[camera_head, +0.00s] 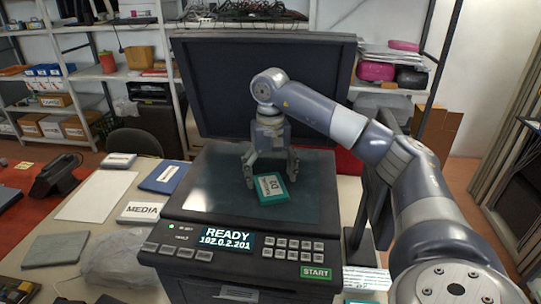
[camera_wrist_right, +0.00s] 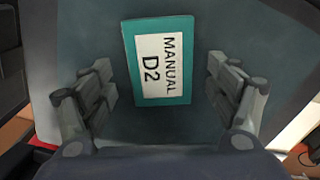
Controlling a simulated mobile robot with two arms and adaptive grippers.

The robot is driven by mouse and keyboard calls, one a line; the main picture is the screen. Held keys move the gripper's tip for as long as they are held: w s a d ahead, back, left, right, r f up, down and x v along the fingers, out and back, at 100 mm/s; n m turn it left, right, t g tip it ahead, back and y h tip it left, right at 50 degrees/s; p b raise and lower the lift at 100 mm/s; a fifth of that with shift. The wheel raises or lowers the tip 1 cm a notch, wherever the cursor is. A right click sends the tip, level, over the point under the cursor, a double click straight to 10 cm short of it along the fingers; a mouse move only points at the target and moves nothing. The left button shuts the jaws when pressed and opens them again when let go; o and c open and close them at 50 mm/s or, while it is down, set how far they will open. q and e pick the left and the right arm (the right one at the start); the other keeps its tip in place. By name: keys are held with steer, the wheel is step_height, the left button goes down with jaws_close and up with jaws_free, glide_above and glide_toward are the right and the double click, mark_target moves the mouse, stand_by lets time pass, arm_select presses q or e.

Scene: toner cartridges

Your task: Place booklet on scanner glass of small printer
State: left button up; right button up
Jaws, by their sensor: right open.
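The booklet (camera_head: 270,189) is teal with a white label and lies flat on the scanner glass (camera_head: 215,180) of the small printer (camera_head: 237,250). In the right wrist view the booklet (camera_wrist_right: 158,62) reads "MANUAL D2" and lies slightly tilted between the fingers. My right gripper (camera_head: 270,178) is open above the glass, its fingers apart on both sides of the booklet. In the right wrist view the gripper (camera_wrist_right: 160,88) shows clear gaps to the booklet on both sides. The printer's lid (camera_head: 265,85) stands raised behind the glass. My left gripper is not in view.
The printer's front has a lit "READY" display (camera_head: 227,240) and a START button (camera_head: 315,272). A MEDIA box (camera_head: 141,212), a blue book (camera_head: 165,177) and a white sheet (camera_head: 97,195) lie on the table at left. Shelves stand behind.

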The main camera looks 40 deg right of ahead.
mark_target(270, 185)
step_height(270, 185, up, 4)
steer(key=shift+b, duration=0.4)
step_height(270, 185, up, 6)
steer(key=shift+p, duration=1.15)
steer(key=shift+f, duration=0.1)
